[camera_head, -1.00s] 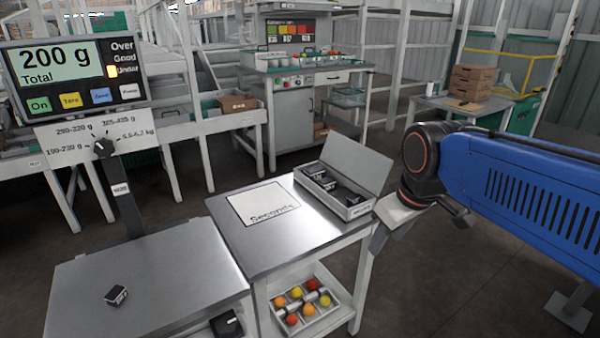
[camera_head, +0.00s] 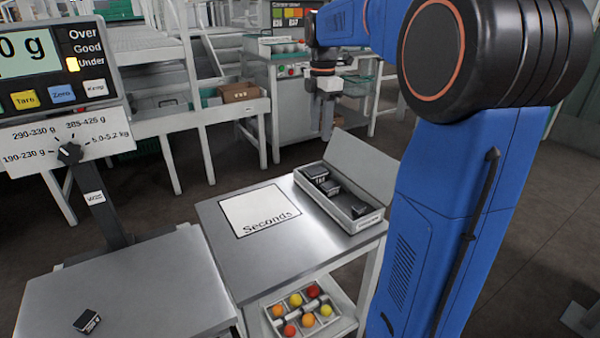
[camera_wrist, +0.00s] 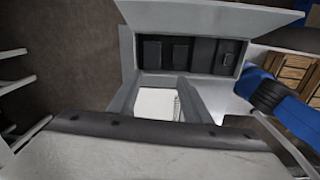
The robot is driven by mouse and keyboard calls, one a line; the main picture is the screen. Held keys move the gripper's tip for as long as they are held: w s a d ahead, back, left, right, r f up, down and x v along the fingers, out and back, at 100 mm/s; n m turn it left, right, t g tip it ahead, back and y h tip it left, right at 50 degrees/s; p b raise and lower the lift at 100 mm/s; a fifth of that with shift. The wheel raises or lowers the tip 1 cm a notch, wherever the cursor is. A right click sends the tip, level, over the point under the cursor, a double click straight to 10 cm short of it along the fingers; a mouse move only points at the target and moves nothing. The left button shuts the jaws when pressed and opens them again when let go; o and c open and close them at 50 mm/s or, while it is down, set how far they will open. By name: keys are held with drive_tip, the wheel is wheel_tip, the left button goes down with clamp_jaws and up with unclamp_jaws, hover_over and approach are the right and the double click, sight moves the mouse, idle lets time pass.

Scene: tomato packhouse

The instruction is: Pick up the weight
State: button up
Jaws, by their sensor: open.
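A small black weight (camera_head: 87,321) rests on the steel scale plate (camera_head: 130,285) at the lower left of the head view. More black weights (camera_head: 328,184) sit in an open grey case (camera_head: 358,222) on the steel table. The case, with several dark blocks in it, also shows in the wrist view (camera_wrist: 140,58). My gripper (camera_head: 321,130) hangs fingers down in the head view, above and behind the case, apart from it. It is open with nothing between its fingers. The weight on the scale plate does not show in the wrist view.
A white "Seconds" mat (camera_head: 260,209) lies bare on the table beside the case. The case's raised lid (camera_head: 360,157) stands at its back right. The scale's display (camera_head: 55,65) rises at the left, partly cut off. A tomato tray (camera_head: 340,322) is on the shelf below.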

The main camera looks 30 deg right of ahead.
drive_tip(key=w+n, duration=0.1)
drive_tip(key=w, duration=0.2)
approach(317, 170)
drive_tip(key=f, duration=0.5)
drive_tip(key=shift+w+a+f, duration=0.2)
drive_tip(key=shift+w, duration=0.05)
drive_tip(key=shift+s+d+f, duration=0.15)
drive_tip(key=shift+f, duration=2.45)
clamp_jaws()
